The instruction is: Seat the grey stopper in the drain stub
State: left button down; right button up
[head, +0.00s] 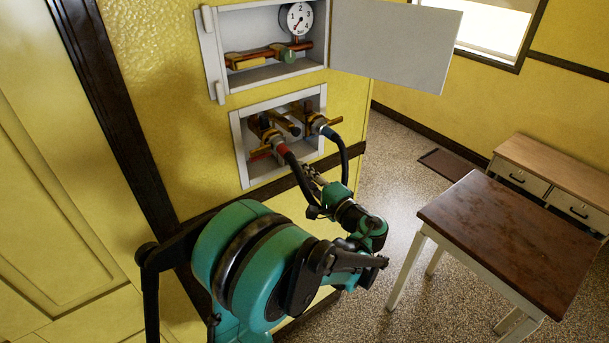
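A recessed white wall box (242,150) holds two brass taps. A red-marked hose (299,178) hangs from the left tap (268,137) and a blue-marked hose (343,152) from the right tap (318,122). Between the taps, a short brass pipe with a dark grey-blue end (295,130) points outward. It may be the drain stub, but I cannot tell whether that end is the grey stopper. My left gripper (309,178) is just below the box, close to the hoses. Its fingers are small and partly hidden, so their opening and any held thing are unclear. My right gripper is out of view.
Above is an open box with a gauge (297,18) and a green-knobbed valve (287,56); its white door (394,43) swings out to the right. A brown-topped table (505,235) and a drawer cabinet (558,170) stand right. Speckled floor (385,180) is open between.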

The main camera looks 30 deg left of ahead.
pick_arm(q)
jog(key=shift+b+x, duration=0.55)
jog(key=shift+x, duration=1.2)
dwell(2.2)
jog(key=shift+r, duration=0.1)
dwell(0.8)
jog(key=c, duration=1.3)
grip_release()
jog(key=shift+a, duration=0.25)
jog(key=o, duration=0.5)
jog(key=shift+d, duration=0.2)
jog(key=shift+v, duration=3.5)
